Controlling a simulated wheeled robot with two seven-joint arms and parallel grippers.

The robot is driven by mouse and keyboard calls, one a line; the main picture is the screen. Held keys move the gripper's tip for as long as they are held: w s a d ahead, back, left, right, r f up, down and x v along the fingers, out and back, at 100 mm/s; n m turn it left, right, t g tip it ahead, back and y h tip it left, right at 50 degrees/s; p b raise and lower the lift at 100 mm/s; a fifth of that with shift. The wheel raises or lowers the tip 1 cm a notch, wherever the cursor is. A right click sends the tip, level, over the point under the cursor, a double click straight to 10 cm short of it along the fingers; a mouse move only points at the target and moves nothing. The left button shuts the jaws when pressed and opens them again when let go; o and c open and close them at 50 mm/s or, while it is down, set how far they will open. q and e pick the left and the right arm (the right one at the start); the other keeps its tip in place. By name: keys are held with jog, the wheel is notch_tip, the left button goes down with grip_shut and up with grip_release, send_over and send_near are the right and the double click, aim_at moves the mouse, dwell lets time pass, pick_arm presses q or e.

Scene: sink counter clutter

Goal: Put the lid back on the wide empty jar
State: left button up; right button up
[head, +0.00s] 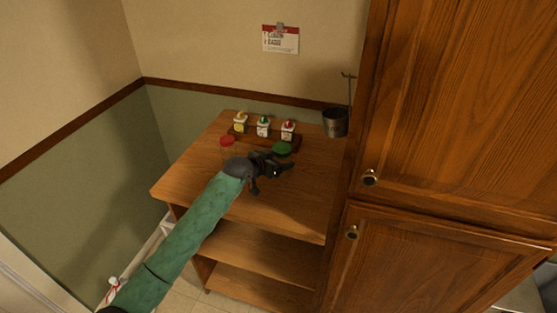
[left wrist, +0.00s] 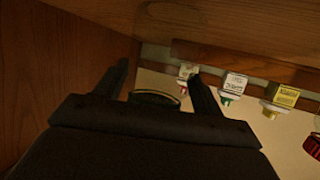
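A green round lid (head: 282,149) shows on the wooden counter, just behind my left gripper; what is under it is mostly hidden. A clear jar with a red lid (head: 227,142) stands to its left, and the red lid shows at the right edge of the left wrist view (left wrist: 312,146). My left gripper (head: 277,172) is over the counter with its fingers apart. In the left wrist view a dark round top (left wrist: 154,99) shows between the fingers, partly hidden by the gripper body. I cannot make out an open, lidless jar. My right gripper is not in view.
A dark metal bucket (head: 335,122) is at the back right. A tall wooden cabinet (head: 455,110) closes off the right side. The counter's front (head: 290,215) is clear.

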pick_arm(q)
jog(key=o, duration=0.4)
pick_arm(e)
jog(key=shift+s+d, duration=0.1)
pick_arm(q)
jog(key=shift+r, duration=0.1)
jog(key=shift+s+a, duration=0.1)
jog(key=shift+s, duration=0.05)
jog(key=shift+b+v, duration=0.55)
jog(key=shift+v, duration=0.55)
jog(key=b+v, duration=0.2)
jog(key=v, duration=0.7)
jog(key=shift+s+b, duration=0.15)
jog(key=shift+b, duration=0.15)
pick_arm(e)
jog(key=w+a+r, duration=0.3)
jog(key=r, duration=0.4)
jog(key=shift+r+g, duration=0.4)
pick_arm(q)
jog(key=shift+a+r, duration=0.15)
jog(key=shift+a, duration=0.05)
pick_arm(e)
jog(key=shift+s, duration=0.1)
